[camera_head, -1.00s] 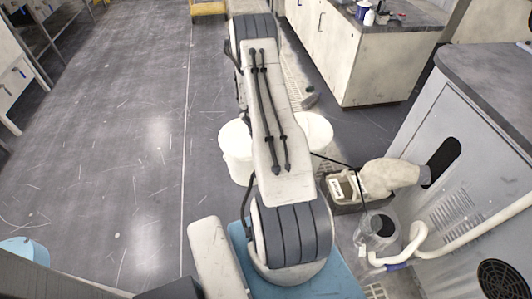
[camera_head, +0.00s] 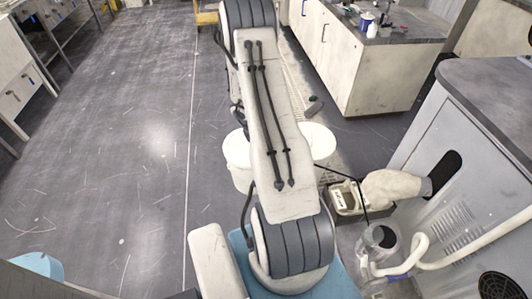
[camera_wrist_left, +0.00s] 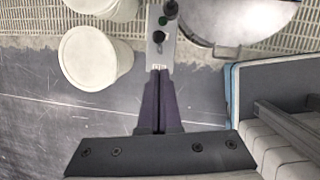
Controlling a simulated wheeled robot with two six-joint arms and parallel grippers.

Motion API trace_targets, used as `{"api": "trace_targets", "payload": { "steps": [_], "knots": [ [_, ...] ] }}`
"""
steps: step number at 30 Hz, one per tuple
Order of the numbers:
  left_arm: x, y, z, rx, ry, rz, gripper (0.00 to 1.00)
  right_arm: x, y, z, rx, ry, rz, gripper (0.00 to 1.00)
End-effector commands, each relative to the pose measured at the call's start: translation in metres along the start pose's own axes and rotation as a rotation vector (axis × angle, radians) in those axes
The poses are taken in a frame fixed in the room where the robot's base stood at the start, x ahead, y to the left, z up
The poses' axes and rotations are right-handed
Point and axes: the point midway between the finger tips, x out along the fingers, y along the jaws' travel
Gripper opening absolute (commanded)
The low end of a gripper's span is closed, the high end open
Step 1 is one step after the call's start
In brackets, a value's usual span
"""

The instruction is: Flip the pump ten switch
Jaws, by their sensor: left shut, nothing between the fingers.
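My left gripper (camera_wrist_left: 160,74) is shut and empty. Its dark fingertips appear just short of the label, in line with the dark switch. I cannot tell whether they touch the plate. In the head view my own arm hides the plate and the gripper. My right gripper is not in view.
White buckets (camera_head: 239,160) stand beside my arm, also in the left wrist view (camera_wrist_left: 95,58). A round metal disc (camera_wrist_left: 240,15) lies right of the plate. A grey cabinet (camera_head: 420,150) with a hose (camera_head: 440,262) stands at right. The left floor is mostly clear.

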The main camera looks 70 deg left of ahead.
Motion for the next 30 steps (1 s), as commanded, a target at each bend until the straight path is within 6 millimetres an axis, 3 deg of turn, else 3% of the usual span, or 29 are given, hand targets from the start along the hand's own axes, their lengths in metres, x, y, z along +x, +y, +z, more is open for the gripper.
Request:
{"api": "trace_targets", "payload": {
  "steps": [3, 9, 30],
  "knots": [
    [-0.023, 0.0, 0.006, 0.002, 0.0, 0.003, 0.0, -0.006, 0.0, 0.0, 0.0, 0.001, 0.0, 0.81],
    [-0.039, -0.002, 0.009, -0.001, 0.0, 0.0, 0.0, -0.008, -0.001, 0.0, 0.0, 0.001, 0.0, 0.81],
    [-0.041, -0.002, 0.011, 0.008, 0.0, -0.001, 0.0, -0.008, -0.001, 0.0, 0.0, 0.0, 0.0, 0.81]
  ]
}}
